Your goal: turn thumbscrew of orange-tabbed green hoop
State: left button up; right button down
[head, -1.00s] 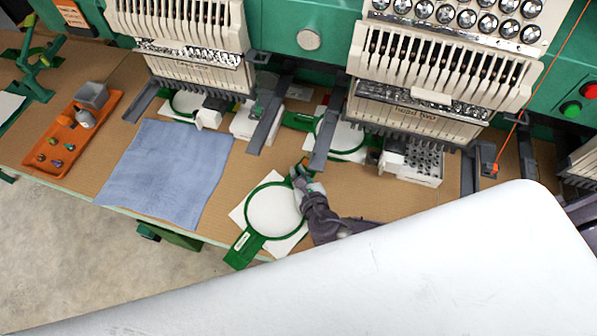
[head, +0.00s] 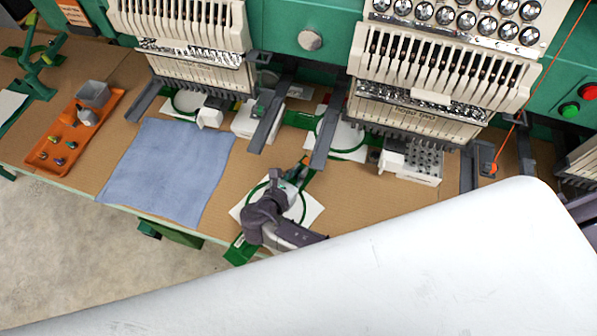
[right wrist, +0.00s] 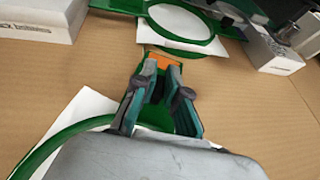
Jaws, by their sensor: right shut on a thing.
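The orange-tabbed green hoop (head: 303,208) lies on white cloth near the bench's front edge, partly covered by my right arm. Its orange tab (head: 305,160) shows just past my right gripper (head: 297,174), and the tab also shows in the right wrist view (right wrist: 160,57). There the hoop's green ring (right wrist: 58,139) curves off to the left. My right gripper (right wrist: 162,80) is shut at the hoop's clamp, just short of the tab. The thumbscrew is hidden between the fingers, so I cannot see its angle. My left gripper is not in view.
Another green hoop (head: 317,128) lies behind, under the right embroidery head (head: 432,70). Grey machine arms (head: 324,135) stand close behind the tab. A blue cloth (head: 165,172) and an orange tray (head: 58,150) lie to the left. Bare bench (head: 370,200) is free to the right.

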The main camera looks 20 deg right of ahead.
jog(key=shift+m+g+h, duration=0.4)
jog(key=shift+m+g, duration=0.1)
jog(key=c, duration=1.2)
grip_release()
